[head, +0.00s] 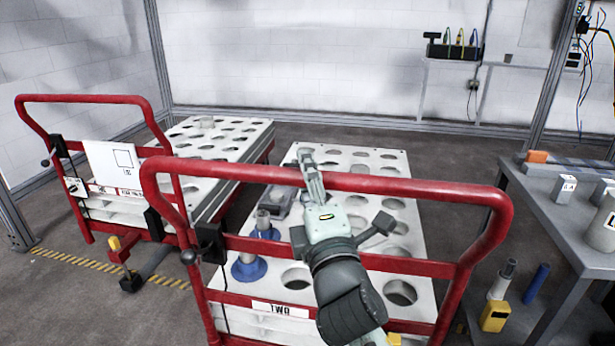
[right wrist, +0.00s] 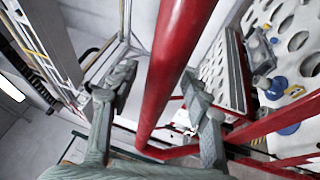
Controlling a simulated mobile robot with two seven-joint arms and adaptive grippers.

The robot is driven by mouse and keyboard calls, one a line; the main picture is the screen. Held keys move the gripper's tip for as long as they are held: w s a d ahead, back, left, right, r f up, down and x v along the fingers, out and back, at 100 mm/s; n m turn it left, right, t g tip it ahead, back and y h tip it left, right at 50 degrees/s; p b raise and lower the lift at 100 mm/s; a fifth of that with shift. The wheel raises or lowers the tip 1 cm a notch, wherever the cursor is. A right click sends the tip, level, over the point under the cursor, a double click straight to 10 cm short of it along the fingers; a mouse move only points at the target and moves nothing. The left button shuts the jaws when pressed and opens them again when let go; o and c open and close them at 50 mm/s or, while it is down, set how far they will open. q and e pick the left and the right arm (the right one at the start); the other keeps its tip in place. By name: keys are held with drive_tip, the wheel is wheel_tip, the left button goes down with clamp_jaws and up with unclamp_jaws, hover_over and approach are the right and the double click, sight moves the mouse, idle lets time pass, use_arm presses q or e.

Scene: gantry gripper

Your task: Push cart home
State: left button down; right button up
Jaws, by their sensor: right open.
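The cart labelled "TWO" has a red tubular push handle (head: 400,186) across the near side of the head view. Its white top (head: 370,235) has round holes. My right gripper (head: 308,165) reaches to the handle's top bar from the near side. In the right wrist view, the red bar (right wrist: 172,75) runs between the two spread fingers of my right gripper (right wrist: 158,92), with gaps visible on both sides. The gripper is open around the bar. My left gripper is in neither view.
A second red cart (head: 80,98) with a holed white top stands close on the left. A grey table (head: 560,215) with small parts stands on the right. Blue-based parts (head: 249,267) sit on cart two. Yellow-black floor tape (head: 75,263) lies at left.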

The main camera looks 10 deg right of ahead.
clamp_jaws()
idle(0.4)
